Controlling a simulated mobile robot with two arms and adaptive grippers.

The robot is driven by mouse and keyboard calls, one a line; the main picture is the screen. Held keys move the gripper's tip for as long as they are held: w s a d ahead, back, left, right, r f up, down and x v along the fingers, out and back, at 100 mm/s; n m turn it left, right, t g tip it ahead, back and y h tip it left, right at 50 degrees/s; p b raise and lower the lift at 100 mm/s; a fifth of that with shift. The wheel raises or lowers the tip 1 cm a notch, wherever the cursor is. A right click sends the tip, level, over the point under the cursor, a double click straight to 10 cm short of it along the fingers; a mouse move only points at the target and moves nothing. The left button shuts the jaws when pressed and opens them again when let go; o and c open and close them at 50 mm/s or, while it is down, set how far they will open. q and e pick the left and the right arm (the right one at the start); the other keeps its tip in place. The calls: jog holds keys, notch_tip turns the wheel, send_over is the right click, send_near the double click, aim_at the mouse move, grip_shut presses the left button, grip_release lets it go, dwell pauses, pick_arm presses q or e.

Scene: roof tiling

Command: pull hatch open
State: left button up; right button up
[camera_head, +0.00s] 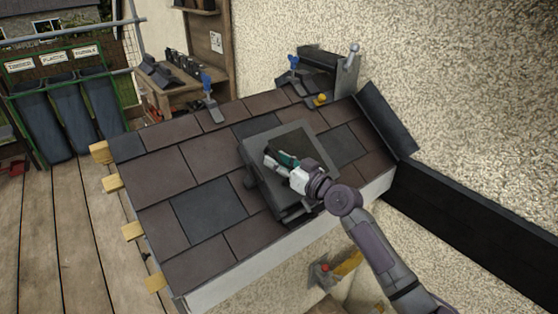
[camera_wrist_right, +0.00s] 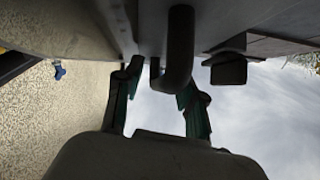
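The hatch (camera_head: 262,140) is a dark grey square lid in a raised frame, set in the middle of the tiled roof. It looks down or nearly down on its frame; a small gap cannot be ruled out. My right gripper (camera_head: 275,161) is over the lid and hides part of it. In the right wrist view, a dark curved handle (camera_wrist_right: 181,45) sits between the green-padded fingers of the right gripper (camera_wrist_right: 160,84). The fingers are apart, with the handle close to the right-hand finger; contact is unclear. My left gripper is not in view.
Brown and dark slate tiles (camera_head: 208,208) cover the roof around the hatch. Blue-handled tools (camera_head: 208,85) lie along its top edge. A rough wall (camera_head: 430,90) rises behind. Wooden blocks (camera_head: 132,231) stick out at the left edge. Bins (camera_head: 70,118) stand beyond the plank deck.

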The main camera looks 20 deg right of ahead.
grip_shut()
dwell(0.5)
